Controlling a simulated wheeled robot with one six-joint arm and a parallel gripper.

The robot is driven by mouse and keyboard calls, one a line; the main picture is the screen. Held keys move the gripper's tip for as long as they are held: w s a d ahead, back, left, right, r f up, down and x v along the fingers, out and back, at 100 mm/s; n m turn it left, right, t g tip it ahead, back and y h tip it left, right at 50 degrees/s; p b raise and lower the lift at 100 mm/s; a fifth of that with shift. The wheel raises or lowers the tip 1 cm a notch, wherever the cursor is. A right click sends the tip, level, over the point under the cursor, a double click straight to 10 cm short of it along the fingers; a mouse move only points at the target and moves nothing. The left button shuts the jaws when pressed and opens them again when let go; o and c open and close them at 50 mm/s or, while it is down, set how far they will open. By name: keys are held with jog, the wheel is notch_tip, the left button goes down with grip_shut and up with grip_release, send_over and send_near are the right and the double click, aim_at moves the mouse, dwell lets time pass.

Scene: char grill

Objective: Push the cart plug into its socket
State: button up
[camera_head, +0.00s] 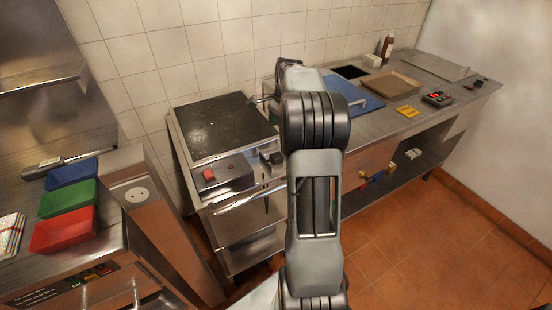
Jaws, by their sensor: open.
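The cart (232,200) is a steel unit with a dark griddle top (217,127) and a front control box with a red switch. A small dark piece at the right of that box looks like the plug (271,158); its prongs cannot be made out. A round pale socket (137,194) is set in the top of the steel post left of the cart. My gripper (257,99) is open at the griddle's back right corner, partly hidden behind my arm. It is apart from the plug and well to the right of the socket.
Blue, green and red trays (64,230) stand on the left counter. A long steel counter (410,119) on the right holds a blue board (356,96), a tan tray (391,83), a bottle and a timer. Tiled floor is free at the right front.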

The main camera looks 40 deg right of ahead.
send_over(276, 155)
jog(key=f, duration=0.7)
jog(key=shift+w+d, duration=0.25)
jog(key=shift+d, duration=0.1)
jog(key=shift+s+a+f, duration=0.1)
jog(key=shift+s+a+f, duration=0.1)
jog(key=shift+a+f, duration=0.05)
jog(key=shift+f, duration=1.15)
jog(key=shift+s+a+f, duration=0.1)
jog(key=shift+f, duration=1.15)
jog(key=shift+c, duration=0.5)
jog(key=c, duration=0.9)
jog(key=shift+o, duration=0.2)
jog(key=shift+r, duration=0.1)
